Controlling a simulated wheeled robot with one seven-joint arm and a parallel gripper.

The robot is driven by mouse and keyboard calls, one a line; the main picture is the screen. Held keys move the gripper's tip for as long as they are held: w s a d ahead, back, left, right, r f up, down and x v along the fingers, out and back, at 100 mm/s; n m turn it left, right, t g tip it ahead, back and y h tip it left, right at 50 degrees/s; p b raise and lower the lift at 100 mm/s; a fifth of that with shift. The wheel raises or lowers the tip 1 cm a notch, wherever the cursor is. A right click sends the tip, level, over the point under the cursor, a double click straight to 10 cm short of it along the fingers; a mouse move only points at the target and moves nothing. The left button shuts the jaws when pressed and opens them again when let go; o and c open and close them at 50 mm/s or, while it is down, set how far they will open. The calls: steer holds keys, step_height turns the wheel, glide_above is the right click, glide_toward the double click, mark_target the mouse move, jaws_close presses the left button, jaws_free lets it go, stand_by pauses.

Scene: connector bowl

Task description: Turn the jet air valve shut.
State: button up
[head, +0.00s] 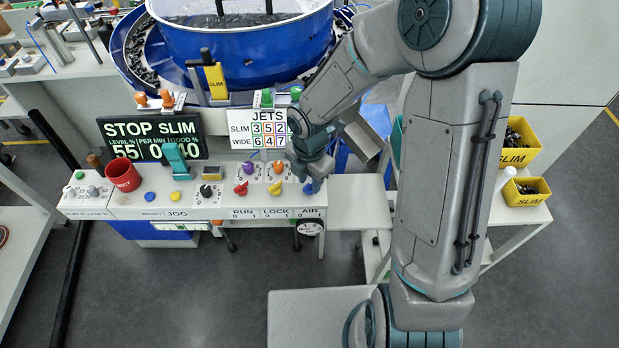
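A blue knob (311,187) sits at the right end of the control panel (130,211), above the label AIR. I take it for the jet air valve; its handle direction is too small to tell. My gripper (311,176) is over this right end, pointing down, right at or just above the blue knob. The wrist covers part of the panel there. The fingers are too small and hidden to tell whether they are open or touching the knob.
A red knob (241,188) and a yellow knob (275,188) sit left of the blue knob, with purple (249,167) and orange (278,166) knobs behind. The JETS sign (257,128) and blue bowl (245,45) stand behind.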

mark_target(309, 184)
step_height(309, 184, up, 14)
steer(key=p, duration=0.1)
stand_by(0.5)
steer(key=shift+f, duration=0.1)
steer(key=s+d+r+m+t, duration=0.1)
steer(key=s+d+r+m, duration=0.3)
steer(key=m, duration=0.9)
steer(key=s+d+r+m+t, duration=0.2)
steer(key=s+d+r+m, duration=0.2)
steer(key=s+d+m, duration=0.4)
steer(key=shift+s+m+t, duration=0.3)
steer(key=shift+s+m, duration=0.4)
steer(key=shift+m, duration=2.1)
steer(key=shift+d, duration=0.1)
